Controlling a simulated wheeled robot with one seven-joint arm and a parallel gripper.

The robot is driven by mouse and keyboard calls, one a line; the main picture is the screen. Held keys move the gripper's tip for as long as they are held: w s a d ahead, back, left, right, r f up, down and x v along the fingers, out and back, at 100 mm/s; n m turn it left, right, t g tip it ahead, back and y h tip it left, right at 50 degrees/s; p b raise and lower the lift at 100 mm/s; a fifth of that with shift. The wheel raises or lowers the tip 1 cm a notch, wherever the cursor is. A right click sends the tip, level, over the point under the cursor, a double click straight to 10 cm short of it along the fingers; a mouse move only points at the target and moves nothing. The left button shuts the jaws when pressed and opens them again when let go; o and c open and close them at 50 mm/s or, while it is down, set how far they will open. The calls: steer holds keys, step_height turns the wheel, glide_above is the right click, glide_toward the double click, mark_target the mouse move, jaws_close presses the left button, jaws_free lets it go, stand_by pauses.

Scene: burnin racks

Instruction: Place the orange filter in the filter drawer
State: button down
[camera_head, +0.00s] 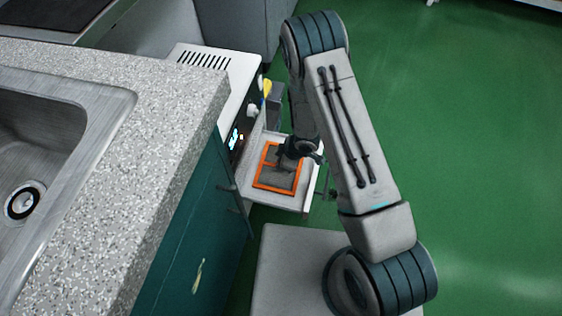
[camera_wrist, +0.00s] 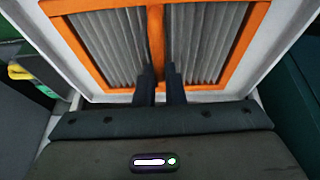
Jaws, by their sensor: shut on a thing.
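The orange filter (camera_head: 258,181) is a flat orange frame with grey pleated material. It lies over the open white filter drawer (camera_head: 275,200), roughly within the drawer's rim. In the wrist view the filter (camera_wrist: 258,28) fills the upper middle, with the pale drawer rim (camera_wrist: 285,62) around it. My gripper (camera_wrist: 160,72) is shut on the orange middle bar of the filter. In the head view my gripper (camera_head: 284,160) is above the filter and hides part of it. I cannot tell whether the filter touches the drawer floor.
The drawer extends from a white machine (camera_head: 240,90) with a lit display. A speckled counter (camera_head: 185,110) with a steel sink (camera_head: 60,170) stands at left, above a teal cabinet (camera_head: 190,240). Green floor (camera_head: 470,130) is clear at right.

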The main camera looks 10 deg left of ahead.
steer(key=c, duration=1.5)
jaws_free()
steer(key=w+d+r+m+t+h+p, duration=0.1)
steer(key=d+r+m+h+p, duration=0.15)
steer(key=d+r, duration=0.55)
steer(key=d+r+m+t+h+p, duration=0.1)
steer(key=d+r+m, duration=0.3)
steer(key=r, duration=0.9)
steer(key=w+d+r+m+t+h+p, duration=0.1)
steer(key=d+r+m+h, duration=0.1)
steer(key=d+r, duration=0.65)
steer(key=s+r+m+g, duration=0.1)
steer(key=s+r+m, duration=0.1)
steer(key=s+r, duration=0.3)
steer(key=s+r+m+g, duration=0.1)
steer(key=s+r+m, duration=0.2)
steer(key=s, duration=0.3)
steer(key=s+d+r+m+g+y, duration=0.1)
steer(key=s+r+m, duration=0.2)
steer(key=s+r, duration=0.3)
steer(key=shift+s+r, duration=0.3)
steer(key=shift+r, duration=0.05)
